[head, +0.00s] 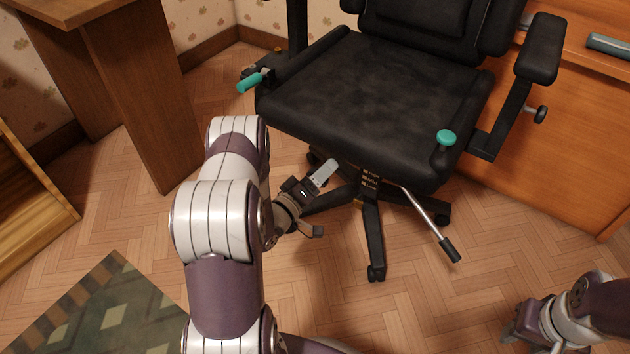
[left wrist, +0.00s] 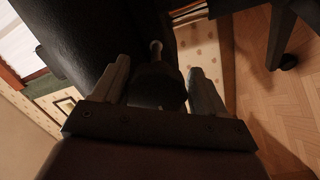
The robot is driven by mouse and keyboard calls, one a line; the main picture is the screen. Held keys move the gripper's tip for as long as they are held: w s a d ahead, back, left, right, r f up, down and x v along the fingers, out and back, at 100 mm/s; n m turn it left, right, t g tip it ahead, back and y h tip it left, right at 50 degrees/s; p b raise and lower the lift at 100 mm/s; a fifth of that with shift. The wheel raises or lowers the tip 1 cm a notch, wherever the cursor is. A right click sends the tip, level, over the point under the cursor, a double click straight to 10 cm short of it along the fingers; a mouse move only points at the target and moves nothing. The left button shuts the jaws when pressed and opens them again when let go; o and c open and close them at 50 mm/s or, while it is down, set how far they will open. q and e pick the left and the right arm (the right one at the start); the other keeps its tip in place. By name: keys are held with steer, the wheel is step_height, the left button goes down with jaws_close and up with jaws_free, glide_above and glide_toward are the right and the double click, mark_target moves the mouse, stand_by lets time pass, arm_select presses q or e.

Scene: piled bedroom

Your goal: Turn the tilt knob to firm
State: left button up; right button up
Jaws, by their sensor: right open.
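The black office chair (head: 375,90) stands ahead with its seat above my left gripper (head: 327,172). That gripper reaches under the seat's near left edge. In the left wrist view its two fingers (left wrist: 160,82) lie on either side of a dark rounded knob (left wrist: 157,92) with a pale shaft, with no clear gap. The head view does not show this knob. Small labels (head: 370,179) show under the seat front, too small to read surely. My right gripper (head: 508,336) is open at the lower right, low over the floor and away from the chair.
A teal-ended lever (head: 249,82) and a teal knob (head: 446,138) are on the chair. A metal lever with a black handle (head: 449,248) sticks out toward me. Another dark knob (head: 541,114) is at the right.

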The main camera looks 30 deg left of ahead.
arm_select(q)
steer(key=shift+r, duration=0.15)
steer(key=shift+s, duration=0.3)
steer(key=s+p, duration=0.1)
steer(key=s, duration=0.5)
steer(key=shift+s+a+f, duration=0.15)
steer(key=shift+s+f, duration=0.05)
steer(key=shift+f, duration=0.25)
